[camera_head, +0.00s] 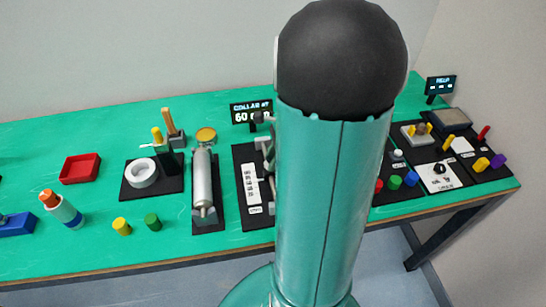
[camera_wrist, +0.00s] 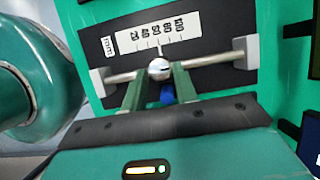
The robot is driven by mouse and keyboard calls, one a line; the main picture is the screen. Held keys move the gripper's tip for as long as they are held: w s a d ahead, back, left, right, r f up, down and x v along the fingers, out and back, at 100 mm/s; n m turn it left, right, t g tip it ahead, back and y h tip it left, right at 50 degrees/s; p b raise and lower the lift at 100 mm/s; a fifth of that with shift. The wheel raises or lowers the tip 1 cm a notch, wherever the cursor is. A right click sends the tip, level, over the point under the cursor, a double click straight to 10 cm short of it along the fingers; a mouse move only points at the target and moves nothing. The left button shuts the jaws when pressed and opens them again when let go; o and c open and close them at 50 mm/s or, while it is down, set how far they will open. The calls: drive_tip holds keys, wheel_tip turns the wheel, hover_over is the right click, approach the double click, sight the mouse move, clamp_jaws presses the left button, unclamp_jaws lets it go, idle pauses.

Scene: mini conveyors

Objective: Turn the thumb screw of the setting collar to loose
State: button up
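The setting collar's black panel (camera_head: 262,218) stands upright-side up on the bench, partly hidden behind my arm. In the wrist view its white scale (camera_wrist: 158,32) lies above a silver rod (camera_wrist: 212,64) held between two end blocks. A round silver knob (camera_wrist: 159,69), which looks like the collar's thumb screw, sits at mid-rod near the scale's middle marks. My gripper (camera_wrist: 161,76) has its two green fingers on either side of this knob. Contact is not clear. A small blue part (camera_wrist: 167,94) shows between the fingers.
A display (camera_head: 250,113) reading "COLLAR AT 60" stands behind the panel. A silver cylinder on a black base (camera_head: 206,224) is close to the left. Several pegs and panels fill the right side. A red tray (camera_head: 80,168) lies far left.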

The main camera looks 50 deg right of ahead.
drive_tip(key=c, duration=0.5)
drive_tip(key=shift+n, duration=0.4)
drive_tip(key=n, duration=0.1)
drive_tip(key=n+g, duration=0.1)
drive_tip(key=n, duration=0.1)
drive_tip(key=shift+w+d+n+g+y, duration=0.15)
drive_tip(key=shift+w+n+g+y, duration=0.15)
drive_tip(key=shift+n+g, duration=0.1)
drive_tip(key=n, duration=0.1)
drive_tip(key=n+g, duration=0.1)
drive_tip(key=n, duration=0.2)
drive_tip(key=shift+w+n+g, duration=0.25)
drive_tip(key=shift+n+g, duration=0.05)
drive_tip(key=shift+g, duration=0.1)
drive_tip(key=n, duration=0.1)
drive_tip(key=n+g, duration=0.1)
drive_tip(key=n, duration=0.1)
drive_tip(key=n+h, duration=0.1)
drive_tip(key=n, duration=0.1)
drive_tip(key=shift+w+g, duration=0.25)
drive_tip(key=shift+g, duration=0.15)
drive_tip(key=n, duration=0.2)
drive_tip(key=n+g+h, duration=0.1)
drive_tip(key=n, duration=0.1)
drive_tip(key=a+n+h, duration=0.1)
drive_tip(key=n, duration=0.1)
drive_tip(key=shift+w+n, duration=0.15)
drive_tip(key=shift+n, duration=0.25)
